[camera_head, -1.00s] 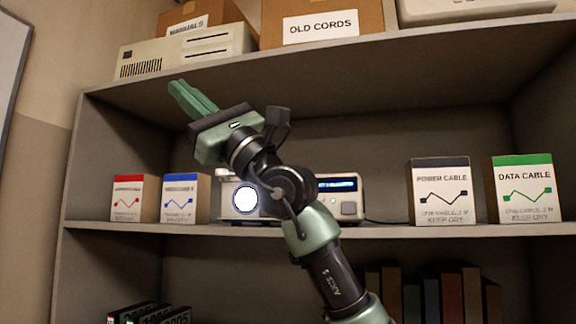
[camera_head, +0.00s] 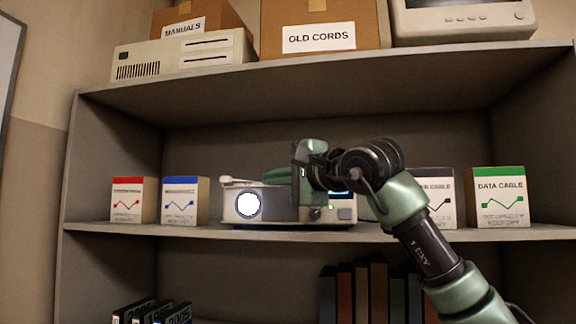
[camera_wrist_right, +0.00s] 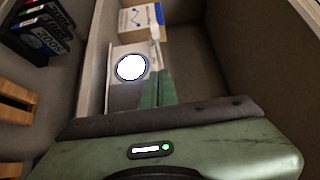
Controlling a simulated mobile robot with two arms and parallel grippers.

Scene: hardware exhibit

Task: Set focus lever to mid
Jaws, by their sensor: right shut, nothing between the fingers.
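A pale projector (camera_head: 242,207) with a bright round lens (camera_head: 248,204) stands on the middle shelf. A small pale bar (camera_head: 228,180), perhaps the focus lever, shows at its upper left edge. In the right wrist view the lens (camera_wrist_right: 131,67) glows, and a small pale piece (camera_wrist_right: 155,33) stands beyond the fingers. My right gripper (camera_head: 270,178) is shut and empty, its green fingers pointing left over the projector's top. The fingers (camera_wrist_right: 155,88) point toward the pale piece; contact cannot be told. The gripper hides much of the projector's right half. My left gripper is out of view.
Left of the projector stand a red-marked box (camera_head: 127,200) and a blue-marked box (camera_head: 186,200). On the right are the power cable box (camera_head: 437,207), partly behind my arm, and the data cable box (camera_head: 497,197). The upper shelf (camera_head: 330,70) hangs above the gripper.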

